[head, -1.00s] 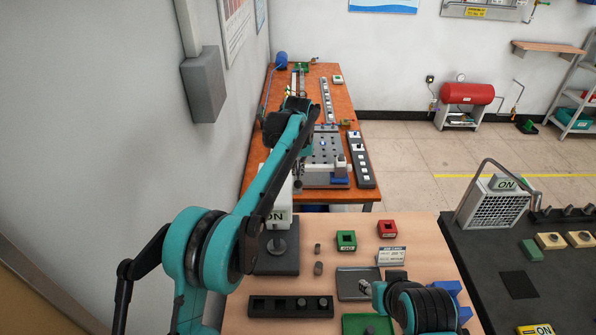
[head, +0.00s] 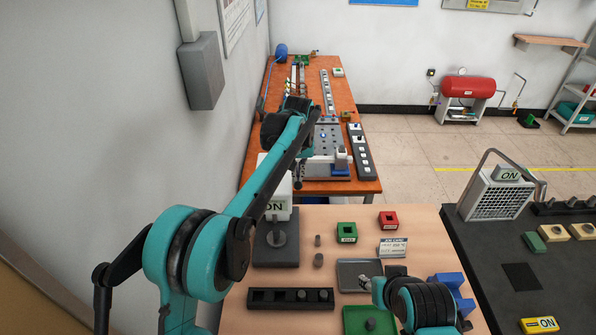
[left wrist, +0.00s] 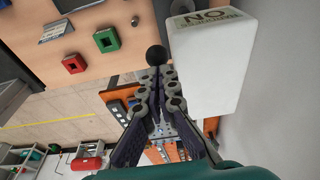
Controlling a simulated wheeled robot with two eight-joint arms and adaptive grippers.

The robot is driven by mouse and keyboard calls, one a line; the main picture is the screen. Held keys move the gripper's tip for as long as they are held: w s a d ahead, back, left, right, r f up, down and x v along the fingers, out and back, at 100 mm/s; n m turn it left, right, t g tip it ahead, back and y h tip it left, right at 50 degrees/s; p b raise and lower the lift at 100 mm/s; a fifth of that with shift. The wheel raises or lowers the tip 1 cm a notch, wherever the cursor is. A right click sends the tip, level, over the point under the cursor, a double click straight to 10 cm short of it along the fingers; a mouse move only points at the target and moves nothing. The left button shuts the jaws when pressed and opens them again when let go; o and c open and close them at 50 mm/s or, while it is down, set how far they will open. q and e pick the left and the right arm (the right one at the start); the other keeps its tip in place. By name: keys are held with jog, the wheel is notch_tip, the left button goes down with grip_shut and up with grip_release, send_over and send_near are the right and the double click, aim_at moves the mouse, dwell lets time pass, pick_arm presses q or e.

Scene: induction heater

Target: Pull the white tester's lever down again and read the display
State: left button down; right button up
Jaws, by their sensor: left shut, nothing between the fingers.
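The white tester (head: 276,178) stands on a dark base at the back left of the near wooden table, partly hidden by my left forearm. Its pale green display (head: 274,207) shows "ON". In the left wrist view the white tester body (left wrist: 215,65) is at the upper right, its display (left wrist: 207,17) upside down, the small text unreadable. The lever's black ball knob (left wrist: 157,55) shows just beyond my left fingertips. My left gripper (left wrist: 157,76) is shut and empty beside the tester; whether it touches the knob I cannot tell. My right wrist is at the table's front; its fingers do not show clearly.
A green box (head: 347,233) and a red box (head: 388,221) sit right of the tester, with a small card (head: 393,247) nearby. A dark block with holes (head: 291,299) and a grey tray (head: 358,276) lie in front. A wall is close on the left.

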aim_at(298, 187)
pick_arm(q)
jog(key=shift+s+f+b, duration=0.6)
jog(key=shift+f, duration=0.15)
jog(key=shift+s+f+b, duration=0.55)
jog(key=shift+f+b, duration=0.1)
jog(key=shift+f, duration=0.3)
jog(key=shift+s+f+b, duration=0.4)
jog(key=shift+f+b, duration=0.25)
jog(key=shift+f, duration=0.15)
